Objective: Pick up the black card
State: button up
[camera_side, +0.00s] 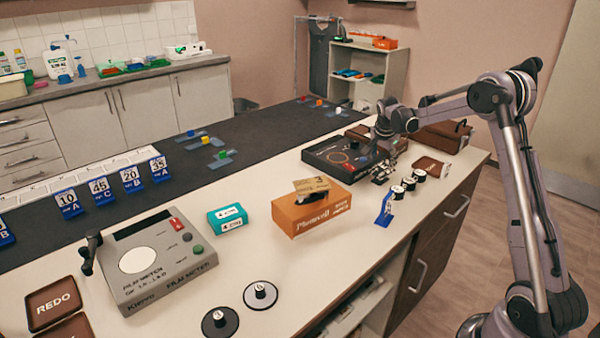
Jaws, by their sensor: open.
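I cannot clearly pick out a black card in the side view. My gripper (381,177) is open and points down just above the counter, at the right front corner of a dark box-like device (345,154). It partly hides that corner and the counter under it. A brown card-like piece (429,166) lies flat to the right of my gripper.
Several black-sided round pieces with white tops (408,184) and a blue stand (385,209) are close by. An orange box (311,208), teal box (227,216) and grey film meter (160,258) stand left. A brown case (443,136) is behind.

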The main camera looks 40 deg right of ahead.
aim_at(380, 171)
jog(key=shift+a+x, duration=0.2)
jog(key=shift+x, duration=3.6)
jog(key=shift+f, duration=0.1)
jog(key=shift+c, duration=0.2)
jog(key=c, duration=0.8)
